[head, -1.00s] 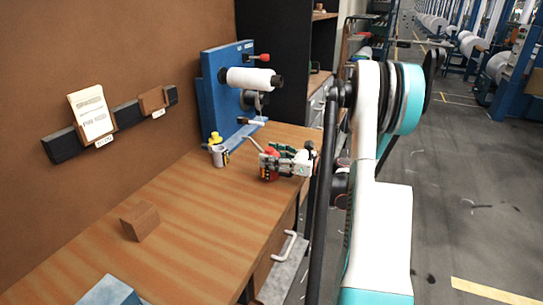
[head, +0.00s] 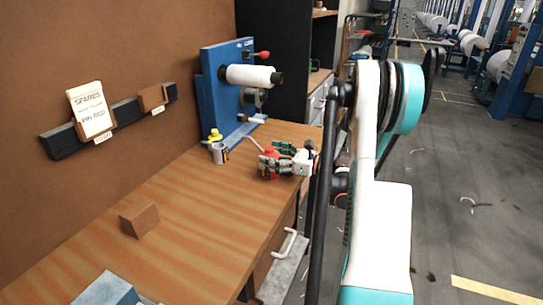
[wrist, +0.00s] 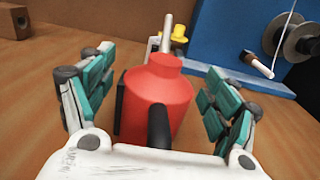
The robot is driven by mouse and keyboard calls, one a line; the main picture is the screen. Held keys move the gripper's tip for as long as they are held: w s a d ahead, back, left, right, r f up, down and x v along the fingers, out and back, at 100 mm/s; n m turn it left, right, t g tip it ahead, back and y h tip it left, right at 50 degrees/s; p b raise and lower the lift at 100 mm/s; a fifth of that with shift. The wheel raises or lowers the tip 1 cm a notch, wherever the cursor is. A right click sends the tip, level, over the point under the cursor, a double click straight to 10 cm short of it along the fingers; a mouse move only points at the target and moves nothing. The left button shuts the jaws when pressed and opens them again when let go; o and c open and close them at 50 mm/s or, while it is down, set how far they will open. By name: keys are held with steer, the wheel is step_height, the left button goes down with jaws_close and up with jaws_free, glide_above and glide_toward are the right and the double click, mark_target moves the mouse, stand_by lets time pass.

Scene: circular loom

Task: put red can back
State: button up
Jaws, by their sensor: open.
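The red can (wrist: 160,95) stands upright on the wooden table, with a rounded shoulder, a pale spout rising from it and a dark handle facing my wrist. Only a little of the red can shows in the head view (head: 271,151), behind my fingers. My gripper (head: 273,158) is low over the table near its right edge. In the wrist view my gripper (wrist: 160,92) is open, with one teal-padded finger on each side of the can and a visible gap to it on both sides. The fingers' hold on the can's far side is not visible.
A blue loom stand (head: 215,95) carries a white spool (head: 250,77). A wooden block (head: 139,219) and a light blue box (head: 105,290) lie nearer. A card rack (head: 62,140) is on the wall.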

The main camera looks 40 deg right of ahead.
steer(key=v, duration=1.2)
stand_by(1.0)
